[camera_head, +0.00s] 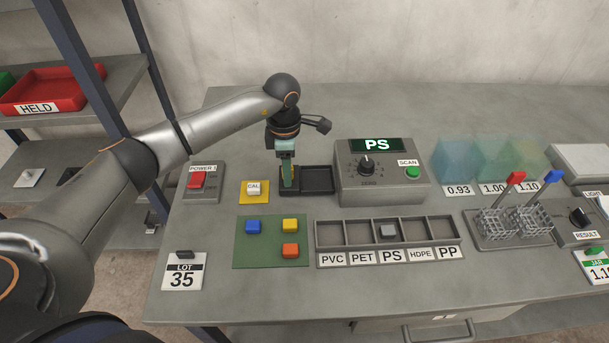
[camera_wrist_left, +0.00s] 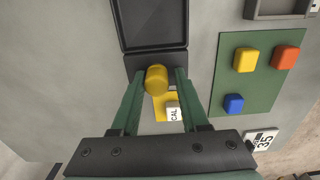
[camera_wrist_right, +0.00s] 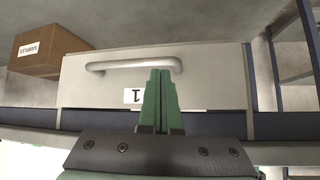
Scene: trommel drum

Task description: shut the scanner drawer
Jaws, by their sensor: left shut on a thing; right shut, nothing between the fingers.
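The scanner (camera_head: 382,180) is a grey box with a green "PS" display, a black dial and a green SCAN button. Its drawer (camera_head: 317,179), an empty black tray, stands out from the scanner's left side. It also shows at the top of the left wrist view (camera_wrist_left: 155,25). My left gripper (camera_head: 289,188) points down at the drawer's outer end. In the left wrist view its fingers (camera_wrist_left: 157,80) are shut on the drawer's yellow knob (camera_wrist_left: 157,78). My right gripper (camera_wrist_right: 159,74) is shut and empty, near a grey drawer handle (camera_wrist_right: 132,65); it is outside the head view.
A yellow CAL pad (camera_head: 254,190) with a white block lies just left of my left gripper. A green mat (camera_head: 271,256) with coloured blocks and a labelled sorting tray (camera_head: 388,242) lie in front. A red power switch (camera_head: 198,181) stands at the left.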

